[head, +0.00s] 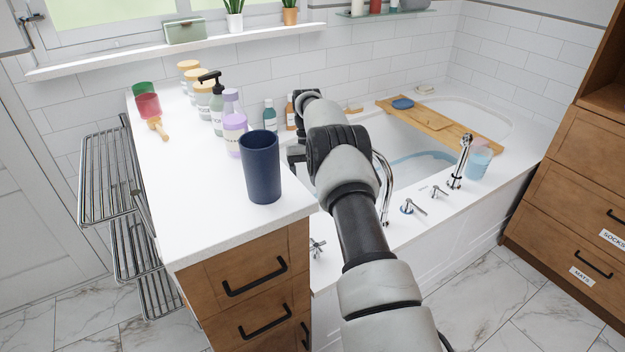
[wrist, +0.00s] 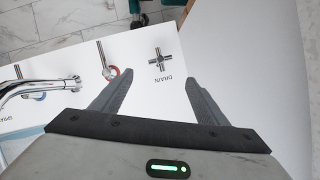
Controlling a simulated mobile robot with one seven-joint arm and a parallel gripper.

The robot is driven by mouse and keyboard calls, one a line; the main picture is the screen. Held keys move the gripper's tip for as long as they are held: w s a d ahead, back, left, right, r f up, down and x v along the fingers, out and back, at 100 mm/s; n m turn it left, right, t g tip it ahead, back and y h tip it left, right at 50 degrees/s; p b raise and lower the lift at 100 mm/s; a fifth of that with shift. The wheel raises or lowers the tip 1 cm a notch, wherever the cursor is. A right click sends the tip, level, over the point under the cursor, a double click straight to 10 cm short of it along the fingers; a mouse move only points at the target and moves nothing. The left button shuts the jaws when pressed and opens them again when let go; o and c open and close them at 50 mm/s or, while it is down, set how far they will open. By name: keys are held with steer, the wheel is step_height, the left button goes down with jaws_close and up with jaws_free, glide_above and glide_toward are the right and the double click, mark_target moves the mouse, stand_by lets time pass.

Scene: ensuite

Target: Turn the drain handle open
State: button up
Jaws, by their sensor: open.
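The drain handle (wrist: 160,59) is a small chrome cross on the white tub deck, with the word DRAIN printed beside it. It also shows in the head view (head: 317,247), partly hidden, close to the counter's right side. In the wrist view my gripper (wrist: 157,77) is open and empty. The handle appears between and just beyond its two fingertips, and no contact shows. How far above the handle the fingers are, I cannot tell. In the head view my arm hides most of the gripper.
A chrome spout (wrist: 38,88) and a red-ringed lever (wrist: 108,72) stand left of the drain handle in the wrist view. The white counter (head: 185,205) borders it closely, with a dark blue cup (head: 261,168) near its edge. A wooden tray (head: 440,122) spans the bathtub.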

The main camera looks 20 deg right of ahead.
steer(key=shift+p+v, duration=0.55)
steer(key=shift+v, duration=1)
steer(key=shift+s, duration=0.1)
